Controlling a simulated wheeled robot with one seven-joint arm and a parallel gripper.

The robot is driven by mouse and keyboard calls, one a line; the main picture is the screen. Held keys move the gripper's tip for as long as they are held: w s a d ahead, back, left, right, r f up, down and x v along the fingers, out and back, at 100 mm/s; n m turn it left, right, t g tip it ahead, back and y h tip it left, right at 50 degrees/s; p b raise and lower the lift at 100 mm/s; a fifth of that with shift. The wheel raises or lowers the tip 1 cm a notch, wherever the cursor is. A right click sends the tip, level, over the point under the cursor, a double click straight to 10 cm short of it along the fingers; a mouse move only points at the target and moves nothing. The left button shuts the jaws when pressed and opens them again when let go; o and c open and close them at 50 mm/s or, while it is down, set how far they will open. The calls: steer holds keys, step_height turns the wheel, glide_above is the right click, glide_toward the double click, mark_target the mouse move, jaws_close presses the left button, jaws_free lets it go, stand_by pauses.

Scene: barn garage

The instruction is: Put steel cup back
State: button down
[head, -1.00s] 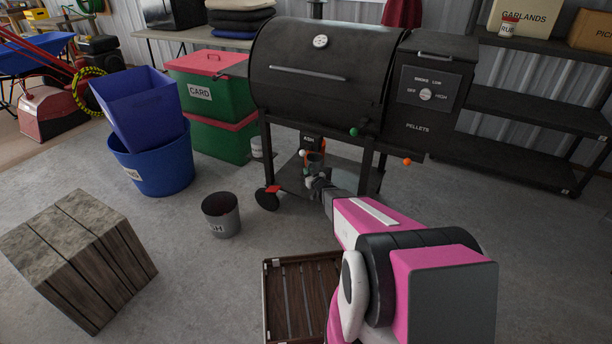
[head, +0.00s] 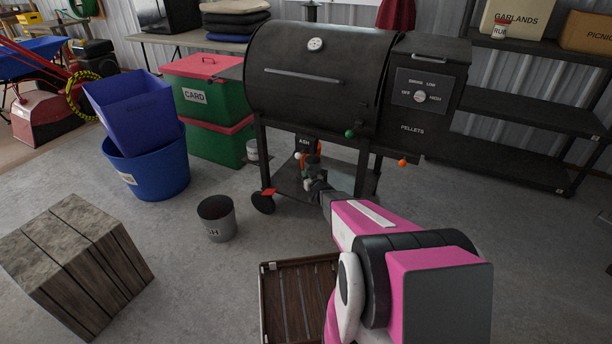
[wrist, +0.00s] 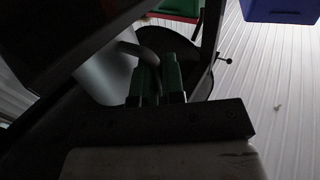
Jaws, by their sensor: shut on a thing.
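The steel cup (wrist: 103,78) shows in the wrist view as a smooth grey curved body with a curved handle, just left of the fingers. My gripper (wrist: 158,72) has its green fingers close together and shut on the cup, apparently at the handle; the exact contact is dark. In the head view my gripper (head: 313,180) is low, under the grill's barrel and around its bottom shelf. The cup cannot be made out clearly there. The pellet grill (head: 320,75) stands behind, with a dark ASH-labelled part (head: 303,142) hanging beneath its barrel.
A dark-topped grey bucket (head: 217,222) stands on the floor left of the grill. A slatted wooden crate (head: 268,305) is beside my arm. A wooden block (head: 75,265), blue bins (head: 150,165) and CARD boxes (head: 205,95) are left. Shelves (head: 510,120) stand right.

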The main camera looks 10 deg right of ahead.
steer(key=c, duration=1.1)
jaws_free()
steer(key=shift+c, duration=0.2)
steer(key=shift+s, duration=0.1)
